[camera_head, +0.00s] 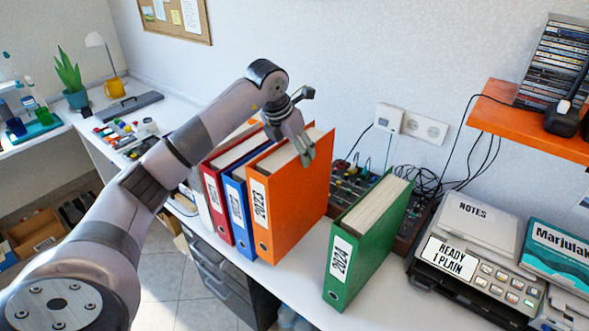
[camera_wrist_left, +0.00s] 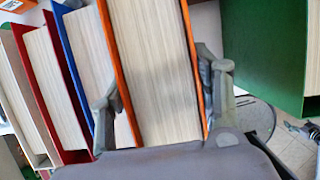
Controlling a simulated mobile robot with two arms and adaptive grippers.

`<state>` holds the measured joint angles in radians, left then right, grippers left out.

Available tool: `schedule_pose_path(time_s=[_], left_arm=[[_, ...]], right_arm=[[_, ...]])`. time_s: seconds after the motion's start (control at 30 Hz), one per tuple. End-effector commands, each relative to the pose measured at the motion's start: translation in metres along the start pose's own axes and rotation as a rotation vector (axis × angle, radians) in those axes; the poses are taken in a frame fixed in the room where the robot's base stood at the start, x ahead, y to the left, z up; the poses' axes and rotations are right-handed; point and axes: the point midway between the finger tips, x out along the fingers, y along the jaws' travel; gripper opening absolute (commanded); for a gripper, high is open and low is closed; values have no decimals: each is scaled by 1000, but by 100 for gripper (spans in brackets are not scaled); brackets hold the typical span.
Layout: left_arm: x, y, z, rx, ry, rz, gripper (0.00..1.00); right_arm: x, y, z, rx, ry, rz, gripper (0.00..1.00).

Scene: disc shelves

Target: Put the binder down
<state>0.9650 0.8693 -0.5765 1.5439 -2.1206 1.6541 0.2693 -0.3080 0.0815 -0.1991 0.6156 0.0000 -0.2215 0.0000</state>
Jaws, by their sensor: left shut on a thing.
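An orange binder (camera_head: 293,203) labelled 2023 stands upright on the white desk, at the right end of a row of binders. My left gripper (camera_head: 302,148) reaches over it from above and is shut on its upper part. In the left wrist view the orange binder (camera_wrist_left: 152,70) fills the middle, with one finger of my left gripper (camera_wrist_left: 160,98) on each side of it. The head view does not clearly show whether its base touches the desk.
A blue binder (camera_head: 236,213) and a red binder (camera_head: 213,203) stand close on the left. A green binder (camera_head: 370,238) labelled 2024 stands apart on the right, with bare desk (camera_head: 305,262) between. An orange shelf (camera_head: 527,120) overhangs at right, above a machine (camera_head: 477,262).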

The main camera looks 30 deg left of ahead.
Motion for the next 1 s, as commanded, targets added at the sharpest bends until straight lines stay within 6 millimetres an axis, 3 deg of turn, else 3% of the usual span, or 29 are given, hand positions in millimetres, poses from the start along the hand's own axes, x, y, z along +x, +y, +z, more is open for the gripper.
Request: schedule_pose_path(time_s=[0.23, 0.63, 0.97, 1.0], left_arm=[[25, 0, -9, -1, -7, -1, 0], [60, 0, -24, 0, -5, 0, 0], [65, 0, -25, 0, -8, 0, 0], [66, 0, -27, 1, -2, 0, 61]], right_arm=[[-8, 2, -12, 0, 17, 2, 72], [-19, 1, -13, -1, 17, 1, 72], [-16, -2, -12, 0, 16, -2, 72], [-16, -2, -12, 0, 15, -2, 72]])
